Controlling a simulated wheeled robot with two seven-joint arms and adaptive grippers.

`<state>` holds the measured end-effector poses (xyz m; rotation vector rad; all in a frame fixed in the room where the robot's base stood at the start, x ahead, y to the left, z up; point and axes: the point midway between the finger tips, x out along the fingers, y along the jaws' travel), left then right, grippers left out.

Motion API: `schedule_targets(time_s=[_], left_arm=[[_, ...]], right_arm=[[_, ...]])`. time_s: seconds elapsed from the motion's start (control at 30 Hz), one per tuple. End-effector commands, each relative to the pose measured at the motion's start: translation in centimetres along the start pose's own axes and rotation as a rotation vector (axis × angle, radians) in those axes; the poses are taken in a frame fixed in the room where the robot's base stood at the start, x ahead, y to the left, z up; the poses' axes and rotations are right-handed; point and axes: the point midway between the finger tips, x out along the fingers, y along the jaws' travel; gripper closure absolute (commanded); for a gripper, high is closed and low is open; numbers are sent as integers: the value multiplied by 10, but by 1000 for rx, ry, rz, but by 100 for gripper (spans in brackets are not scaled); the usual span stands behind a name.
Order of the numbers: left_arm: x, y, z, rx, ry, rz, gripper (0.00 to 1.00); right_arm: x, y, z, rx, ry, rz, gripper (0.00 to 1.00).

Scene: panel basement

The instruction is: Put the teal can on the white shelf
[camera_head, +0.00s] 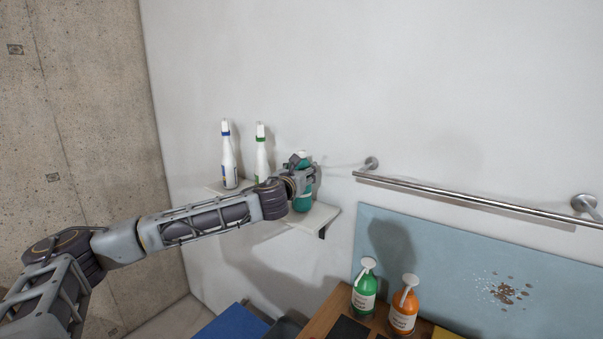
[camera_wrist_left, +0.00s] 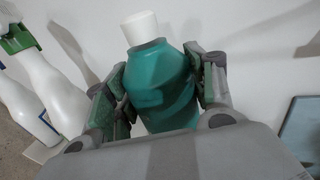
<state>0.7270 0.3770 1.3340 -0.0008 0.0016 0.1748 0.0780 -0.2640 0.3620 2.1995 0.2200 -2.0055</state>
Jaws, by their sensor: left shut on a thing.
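The teal can (camera_head: 302,204) has a white cap and is at the right end of the white shelf (camera_head: 319,216). My left gripper (camera_head: 303,178) is shut around the can's body. In the left wrist view the can (camera_wrist_left: 160,85) is upright between the two fingers of the left gripper (camera_wrist_left: 160,95), with a finger on each side. The can's base is low at the shelf top; I cannot tell whether it touches. My right gripper is not in view.
A white bottle with a blue collar (camera_head: 229,160) and one with a green collar (camera_head: 261,155) stand left on the shelf. A metal rail (camera_head: 450,199) runs along the wall to the right. Green (camera_head: 364,290) and orange (camera_head: 404,306) pump bottles stand below.

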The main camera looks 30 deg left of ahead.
Motion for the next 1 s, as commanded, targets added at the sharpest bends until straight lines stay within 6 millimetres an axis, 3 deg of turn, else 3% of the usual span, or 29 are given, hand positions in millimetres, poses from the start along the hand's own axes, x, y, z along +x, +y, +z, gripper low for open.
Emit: schedule_targets(time_s=[0.47, 0.5, 0.6, 0.63, 1.0], left_arm=[[0, 0, -3, 1, -3, 0, 83], [0, 0, -4, 1, -1, 0, 40], [0, 0, -4, 1, -1, 0, 27], [0, 0, -4, 1, -1, 0, 23], [0, 0, -4, 0, -1, 0, 23]], right_arm=[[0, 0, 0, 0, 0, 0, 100], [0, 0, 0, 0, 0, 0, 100], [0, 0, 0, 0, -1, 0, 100], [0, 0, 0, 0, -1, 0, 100], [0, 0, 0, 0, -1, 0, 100]])
